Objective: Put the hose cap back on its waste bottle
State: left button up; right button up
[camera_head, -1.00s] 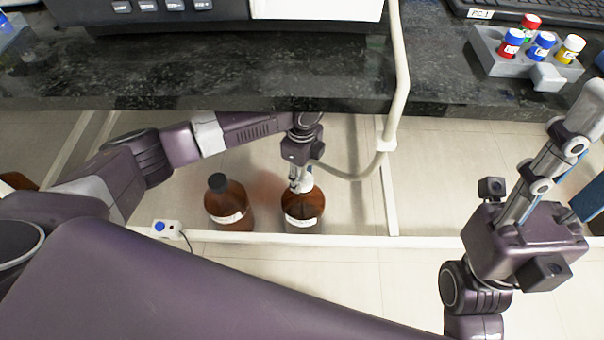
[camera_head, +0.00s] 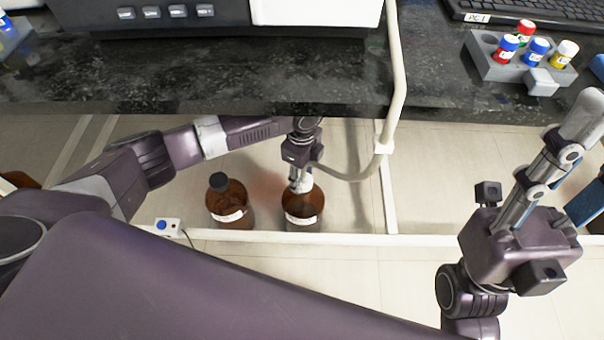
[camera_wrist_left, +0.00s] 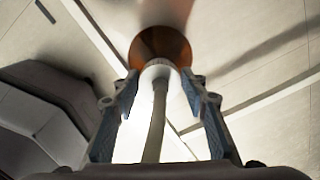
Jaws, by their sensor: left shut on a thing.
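My left gripper (camera_head: 299,183) is shut on the white hose cap (camera_head: 306,184), directly over the neck of the right amber waste bottle (camera_head: 303,210). In the left wrist view the cap (camera_wrist_left: 159,68) sits between the fingertips, with its pale hose (camera_wrist_left: 156,120) running back between the fingers. The amber bottle (camera_wrist_left: 160,41) shows just beyond the cap, in line with it. The fingers partly hide the neck, so I cannot tell whether the cap touches or is seated. My right gripper (camera_head: 575,165) is at the far right, away from the bottles; its finger opening is unclear.
A second amber bottle (camera_head: 229,204) with a black cap stands close on the left. A dark bench top (camera_head: 230,80) overhangs behind, with a pale tube (camera_head: 399,70) at its edge. A low white rail (camera_head: 340,239) and a small blue-button box (camera_head: 167,226) lie in front.

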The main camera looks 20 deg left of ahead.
pick_arm(q)
jog(key=shift+f, duration=0.45)
dwell(0.8)
jog(key=o, duration=1.2)
jog(key=shift+c, duration=0.2)
jog(key=shift+r, duration=0.1)
notch_tip(320, 180, up, 12)
jog(key=shift+s+f, duration=0.15)
jog(key=shift+f, duration=0.05)
